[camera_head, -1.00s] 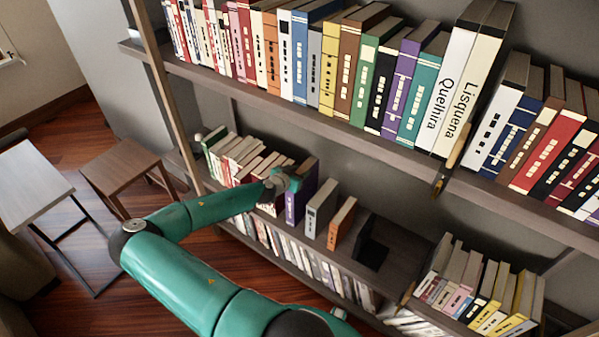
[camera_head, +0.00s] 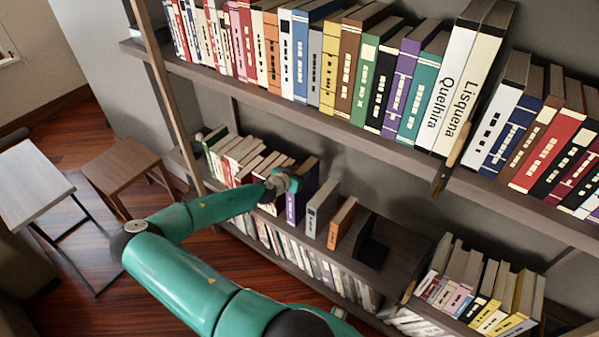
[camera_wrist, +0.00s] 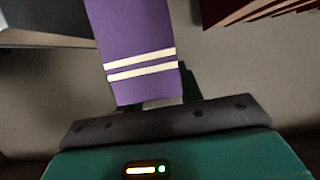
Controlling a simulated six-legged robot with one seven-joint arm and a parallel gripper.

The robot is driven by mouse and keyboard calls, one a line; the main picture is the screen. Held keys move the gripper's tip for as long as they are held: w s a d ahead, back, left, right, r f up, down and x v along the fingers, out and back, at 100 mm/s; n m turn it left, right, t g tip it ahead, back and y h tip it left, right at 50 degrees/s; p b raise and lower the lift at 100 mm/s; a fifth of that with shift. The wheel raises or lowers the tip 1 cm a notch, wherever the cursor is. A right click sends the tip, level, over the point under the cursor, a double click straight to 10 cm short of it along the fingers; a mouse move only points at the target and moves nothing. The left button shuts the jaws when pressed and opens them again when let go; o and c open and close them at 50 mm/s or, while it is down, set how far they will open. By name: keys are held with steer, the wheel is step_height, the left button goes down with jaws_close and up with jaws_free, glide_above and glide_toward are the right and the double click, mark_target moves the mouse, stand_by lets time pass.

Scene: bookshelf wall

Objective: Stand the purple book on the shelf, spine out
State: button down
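The purple book (camera_head: 295,203) is upright at the middle shelf, between the left row of books and a grey book. Its spine with pale marks faces outward. In the wrist view its purple spine (camera_wrist: 140,45) has two white stripes and runs up out of the picture. My gripper (camera_head: 288,181) is at the book's upper spine. In the wrist view a dark green finger lies against the book's right edge and the other finger is hidden, so my gripper appears shut on the book. I cannot tell whether its bottom edge touches the shelf (camera_head: 402,243).
To its right stand a grey book (camera_head: 320,208), an orange book (camera_head: 341,223) and a black bookend (camera_head: 371,249). A full upper shelf (camera_head: 345,132) overhangs, with a wooden-handled tool (camera_head: 459,145) at its edge. Two small tables (camera_head: 30,180) stand at left.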

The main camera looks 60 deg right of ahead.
steer(key=c, duration=1.1)
jaws_free()
steer(key=shift+r, duration=0.15)
steer(key=shift+o, duration=1.3)
steer(key=shift+f, duration=0.25)
steer(key=v, duration=1.4)
